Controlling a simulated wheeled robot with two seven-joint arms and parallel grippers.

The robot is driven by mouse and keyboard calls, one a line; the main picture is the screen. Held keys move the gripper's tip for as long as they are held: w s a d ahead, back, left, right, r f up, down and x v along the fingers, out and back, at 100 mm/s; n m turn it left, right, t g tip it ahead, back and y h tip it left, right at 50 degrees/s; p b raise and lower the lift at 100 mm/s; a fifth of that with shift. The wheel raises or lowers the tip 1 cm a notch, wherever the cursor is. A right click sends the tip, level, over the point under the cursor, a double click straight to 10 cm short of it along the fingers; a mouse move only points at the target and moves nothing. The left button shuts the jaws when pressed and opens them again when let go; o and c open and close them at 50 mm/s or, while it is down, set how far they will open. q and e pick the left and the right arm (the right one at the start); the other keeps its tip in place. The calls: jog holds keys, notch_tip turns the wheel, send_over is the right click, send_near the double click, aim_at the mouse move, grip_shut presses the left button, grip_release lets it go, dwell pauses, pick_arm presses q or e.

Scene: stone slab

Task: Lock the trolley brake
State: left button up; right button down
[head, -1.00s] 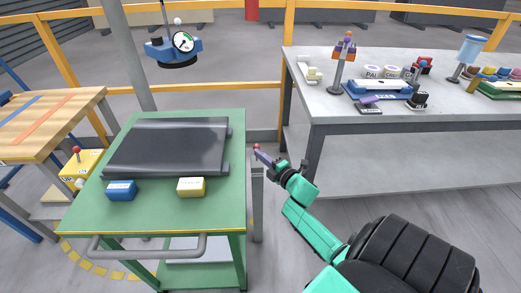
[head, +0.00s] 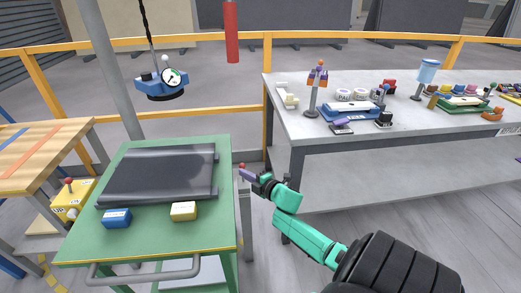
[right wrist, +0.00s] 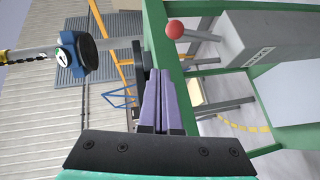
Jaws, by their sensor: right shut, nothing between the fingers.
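The green trolley (head: 140,232) stands at the left of the head view, with a dark roller-like slab on its top. A lever with a red ball knob (head: 243,166) is at its right side. The knob also shows in the right wrist view (right wrist: 175,29), on a grey rod beside the green frame. My right gripper (head: 248,175) is close to the knob at the trolley's right edge. Its purple fingers (right wrist: 158,85) are shut and empty, with the knob up and to the right of their tips in the wrist view. Contact cannot be told. My left gripper is out of view.
A blue box (head: 117,218) and a yellow box (head: 184,211) sit on the trolley top. A hanging blue gauge unit (head: 161,84) is behind it. A grey workbench (head: 375,136) with several items stands to the right. A wooden table (head: 30,165) is left. Open floor lies below the bench.

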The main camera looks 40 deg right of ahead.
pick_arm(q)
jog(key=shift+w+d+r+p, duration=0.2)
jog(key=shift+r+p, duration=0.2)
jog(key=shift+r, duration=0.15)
pick_arm(e)
jog(key=s+r, duration=0.2)
jog(key=s, duration=0.6)
jog(key=shift+s+d+r, duration=0.3)
jog(key=shift+d+r, duration=0.05)
jog(key=shift+r, duration=0.05)
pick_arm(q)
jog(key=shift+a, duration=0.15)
